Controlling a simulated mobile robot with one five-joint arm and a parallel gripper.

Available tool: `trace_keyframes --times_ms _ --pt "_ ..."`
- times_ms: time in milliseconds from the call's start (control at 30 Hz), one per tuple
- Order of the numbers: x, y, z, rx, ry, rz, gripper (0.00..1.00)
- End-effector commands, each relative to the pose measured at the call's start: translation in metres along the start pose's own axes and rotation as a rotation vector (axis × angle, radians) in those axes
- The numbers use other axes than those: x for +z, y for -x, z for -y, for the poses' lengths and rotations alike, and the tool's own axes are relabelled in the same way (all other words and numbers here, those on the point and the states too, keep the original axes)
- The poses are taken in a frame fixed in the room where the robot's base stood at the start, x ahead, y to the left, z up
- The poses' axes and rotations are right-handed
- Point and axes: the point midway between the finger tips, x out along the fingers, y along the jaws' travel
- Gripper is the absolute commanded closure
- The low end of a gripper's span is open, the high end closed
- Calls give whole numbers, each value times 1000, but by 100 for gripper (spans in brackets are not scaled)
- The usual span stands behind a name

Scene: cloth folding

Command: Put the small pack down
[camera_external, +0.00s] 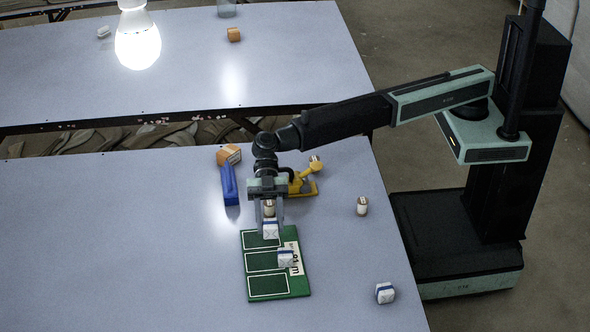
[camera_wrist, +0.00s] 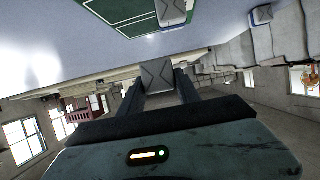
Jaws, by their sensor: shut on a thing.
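My gripper (camera_external: 269,222) is shut on a small white-and-blue pack (camera_external: 271,230) over the far compartment of the green mat (camera_external: 268,284). In the wrist view the held pack (camera_wrist: 157,74) shows grey between the two fingers of my gripper (camera_wrist: 158,86). I cannot tell whether it touches the mat. A second white-and-blue pack (camera_external: 286,258) sits at the right side of the mat's middle compartment. It also shows in the wrist view (camera_wrist: 171,12). A third such pack (camera_external: 385,292) stands on the table right of the mat.
A small beige bottle-like item (camera_external: 362,206) stands near the right edge. The table (camera_external: 120,260) is clear on the left.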

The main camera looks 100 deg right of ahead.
Motion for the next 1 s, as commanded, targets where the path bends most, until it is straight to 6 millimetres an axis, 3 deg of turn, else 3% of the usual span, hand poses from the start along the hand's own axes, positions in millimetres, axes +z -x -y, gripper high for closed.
trace_keyframes --times_ms 100,200,433,933,967,1000 --pt "24 -10 0 0 0 0 100" --pt "34 -14 0 0 0 0 100" --pt "29 -12 0 0 0 0 100" --pt "40 -16 0 0 0 0 100" --pt "40 -16 0 0 0 0 52" --pt "40 -16 0 0 0 0 41"
